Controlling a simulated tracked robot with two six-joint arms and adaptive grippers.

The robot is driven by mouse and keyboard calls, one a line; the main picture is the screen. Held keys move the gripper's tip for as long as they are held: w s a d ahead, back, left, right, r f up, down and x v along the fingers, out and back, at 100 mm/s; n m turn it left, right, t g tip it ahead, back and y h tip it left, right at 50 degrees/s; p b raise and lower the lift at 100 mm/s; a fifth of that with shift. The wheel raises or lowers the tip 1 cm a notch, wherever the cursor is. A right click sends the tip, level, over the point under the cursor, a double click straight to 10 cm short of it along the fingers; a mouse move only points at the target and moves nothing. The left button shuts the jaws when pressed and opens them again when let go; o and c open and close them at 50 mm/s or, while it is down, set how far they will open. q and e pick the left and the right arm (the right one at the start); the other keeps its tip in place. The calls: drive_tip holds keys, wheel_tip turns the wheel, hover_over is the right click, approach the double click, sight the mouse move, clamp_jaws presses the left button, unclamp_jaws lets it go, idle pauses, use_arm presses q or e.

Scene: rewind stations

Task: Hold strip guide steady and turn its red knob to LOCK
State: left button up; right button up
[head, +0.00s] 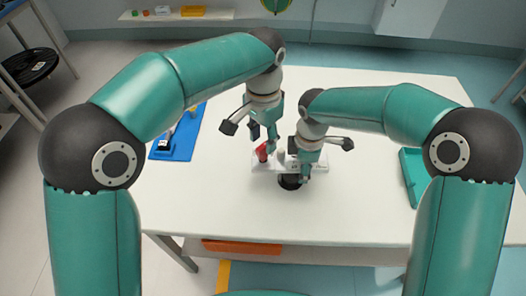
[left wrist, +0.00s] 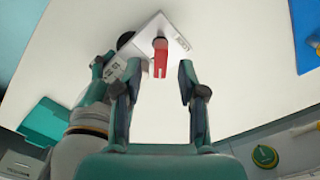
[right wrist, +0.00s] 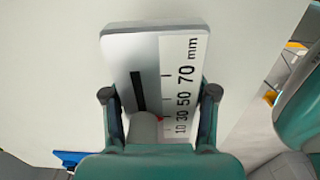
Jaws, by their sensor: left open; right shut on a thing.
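The strip guide is a pale plate (head: 322,163) on the white table. In the right wrist view the guide (right wrist: 125,45) shows a mm scale and a dark slot. Its red knob (head: 262,152) stands at the plate's left end in the head view. My left gripper (head: 262,132) is open just above the knob. In the left wrist view the red knob (left wrist: 160,58) lies between its spread fingertips, with gaps on both sides.
A black round thing (head: 290,182) sits at the guide's front edge. A blue mat (head: 186,140) with small items lies at the table's left. A teal tray (head: 410,178) lies at the right. The table's front is clear. My two arms are close together over the guide.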

sight(263, 146)
use_arm(q)
wheel_tip(263, 146, down, 6)
drive_tip(key=shift+c, duration=0.3)
clamp_jaws()
